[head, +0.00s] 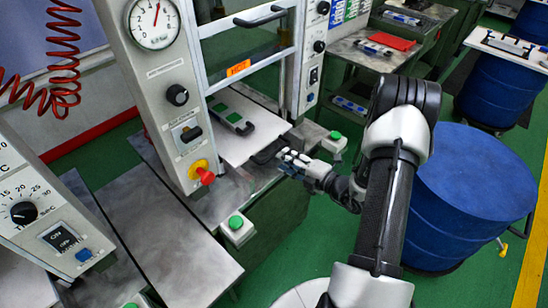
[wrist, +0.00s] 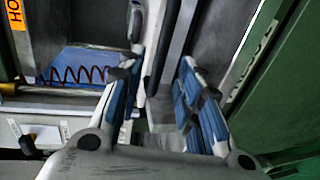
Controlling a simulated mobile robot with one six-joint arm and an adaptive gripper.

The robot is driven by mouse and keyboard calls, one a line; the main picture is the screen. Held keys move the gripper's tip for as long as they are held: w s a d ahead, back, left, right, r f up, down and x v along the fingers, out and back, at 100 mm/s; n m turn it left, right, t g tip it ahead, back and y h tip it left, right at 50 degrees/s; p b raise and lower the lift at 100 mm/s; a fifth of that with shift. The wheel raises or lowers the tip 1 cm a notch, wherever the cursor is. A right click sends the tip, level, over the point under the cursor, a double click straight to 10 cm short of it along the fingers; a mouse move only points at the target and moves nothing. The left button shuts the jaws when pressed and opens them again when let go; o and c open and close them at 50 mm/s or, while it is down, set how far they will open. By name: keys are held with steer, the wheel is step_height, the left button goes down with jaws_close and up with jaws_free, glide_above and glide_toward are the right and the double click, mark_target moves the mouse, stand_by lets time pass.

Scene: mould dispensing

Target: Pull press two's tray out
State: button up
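The press in the middle (head: 172,98) has a gauge and an orange label. Its white tray (head: 240,148) lies in the opening, with a dark mould with green parts (head: 232,120) on it. A dark handle (head: 268,151) is at the tray's front right. My gripper (head: 287,163) is right at this handle, low in front of the press. In the wrist view my gripper (wrist: 161,75) has its two blue-padded fingers apart. A dark bar (wrist: 176,42), seemingly the handle, runs up between them; contact cannot be told.
Green buttons on white boxes (head: 236,226) flank the press front. A grey bench (head: 160,235) and another control panel (head: 45,215) stand at left. Blue drums (head: 470,195) stand at right, close to my arm. A further bench (head: 372,52) holds a red item and moulds.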

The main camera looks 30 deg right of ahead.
mark_target(274, 153)
steer(key=b+x, duration=0.1)
steer(key=x, duration=0.5)
steer(key=shift+w+a, duration=0.1)
steer(key=shift+w, duration=0.15)
steer(key=shift+c, duration=0.2)
jaws_close()
